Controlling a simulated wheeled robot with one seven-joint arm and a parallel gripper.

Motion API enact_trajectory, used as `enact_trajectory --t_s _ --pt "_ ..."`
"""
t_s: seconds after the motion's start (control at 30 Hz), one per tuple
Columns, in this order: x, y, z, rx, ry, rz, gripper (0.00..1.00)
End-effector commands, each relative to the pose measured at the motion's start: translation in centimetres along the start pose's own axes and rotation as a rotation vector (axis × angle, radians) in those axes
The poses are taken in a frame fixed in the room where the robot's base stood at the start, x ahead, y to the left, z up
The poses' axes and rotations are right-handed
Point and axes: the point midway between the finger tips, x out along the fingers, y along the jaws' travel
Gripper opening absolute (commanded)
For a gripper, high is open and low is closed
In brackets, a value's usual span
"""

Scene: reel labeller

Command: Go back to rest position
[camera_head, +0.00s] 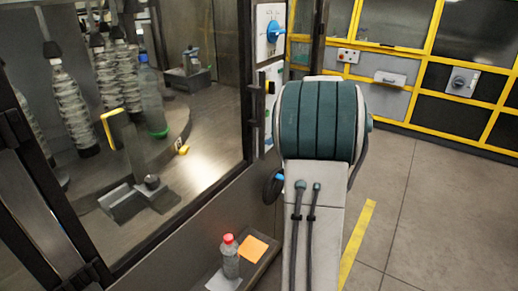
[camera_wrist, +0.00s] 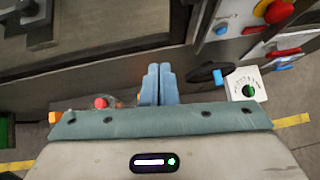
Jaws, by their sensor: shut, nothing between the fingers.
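My gripper (camera_wrist: 159,85) shows in the wrist view as two blue fingers pressed together, shut with nothing between them. The fingers point toward the dark lower wall of the machine and the ledge. In the head view my arm is raised on the right of the machine, and its green-padded part hides the area behind it; the fingers are not visible there. A small bottle with a red cap (camera_head: 230,258) stands upright on the ledge, apart from my arm. In the wrist view its red cap (camera_wrist: 101,102) shows to the left of the fingers.
The labelling machine (camera_head: 190,214) fills the left, with clear bottles and a green-based bottle (camera_head: 152,97) behind its window. An orange note (camera_head: 253,249) lies on the ledge. A control panel with a blue knob (camera_head: 274,32) stands beside my arm. Floor (camera_head: 420,200) at right is clear.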

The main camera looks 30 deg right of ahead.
Motion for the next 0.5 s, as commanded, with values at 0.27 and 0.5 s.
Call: enact_trajectory --t_s 0.27,0.5 --pt "-1.4 -0.1 -0.1 0.001 0.002 0.000 0.00" --pt "-1.6 0.3 1.9 0.077 -0.063 -0.044 0.00"
